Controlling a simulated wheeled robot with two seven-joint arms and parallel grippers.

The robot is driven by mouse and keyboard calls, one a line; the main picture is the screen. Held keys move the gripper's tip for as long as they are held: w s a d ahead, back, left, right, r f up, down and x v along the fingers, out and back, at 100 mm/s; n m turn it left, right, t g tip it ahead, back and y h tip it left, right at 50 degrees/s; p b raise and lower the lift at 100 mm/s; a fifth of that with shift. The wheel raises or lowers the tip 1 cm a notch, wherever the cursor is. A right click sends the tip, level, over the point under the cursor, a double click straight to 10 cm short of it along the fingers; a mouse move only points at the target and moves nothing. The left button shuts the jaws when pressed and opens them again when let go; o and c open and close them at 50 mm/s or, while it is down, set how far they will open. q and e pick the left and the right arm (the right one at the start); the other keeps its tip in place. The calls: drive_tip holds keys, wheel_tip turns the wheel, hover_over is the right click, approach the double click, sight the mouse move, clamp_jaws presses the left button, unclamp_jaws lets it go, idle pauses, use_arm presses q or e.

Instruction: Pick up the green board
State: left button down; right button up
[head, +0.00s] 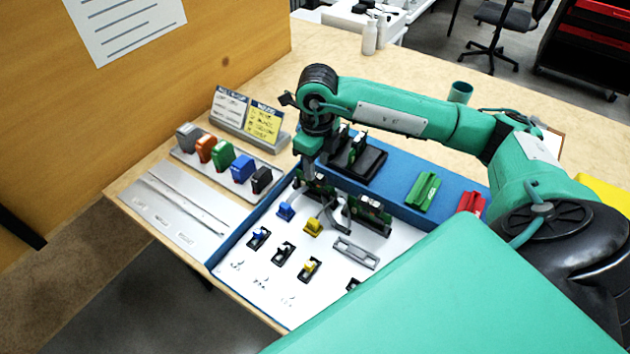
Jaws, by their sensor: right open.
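Dark green circuit boards stand upright in a black holder (357,161) at the back of the blue-rimmed tray (420,217). Another upright green board (370,213) with dark parts on it stands lower, on the white tray floor. My right gripper (333,212) points down from the teal arm, open, just left of this board. I cannot tell whether its fingers touch the board. The wrist and fingers hide part of the area behind them. My left gripper is not in view.
A green block (424,192) and a red block (471,204) lie on the blue strip. Small blue and yellow parts and a grey bracket (356,252) sit on the tray floor. Coloured modules stand in a rack (183,157) at left, near sign cards (247,117).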

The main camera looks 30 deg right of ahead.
sight(315, 186)
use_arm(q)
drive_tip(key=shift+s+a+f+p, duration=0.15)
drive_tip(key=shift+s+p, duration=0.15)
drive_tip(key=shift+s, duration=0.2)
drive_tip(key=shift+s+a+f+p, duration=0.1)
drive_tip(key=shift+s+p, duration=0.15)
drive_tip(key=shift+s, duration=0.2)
use_arm(e)
drive_tip(key=shift+w+f, duration=0.2)
drive_tip(key=shift+f, duration=1.25)
drive_tip(key=shift+w+f, duration=0.15)
drive_tip(key=shift+f, duration=1.25)
clamp_jaws()
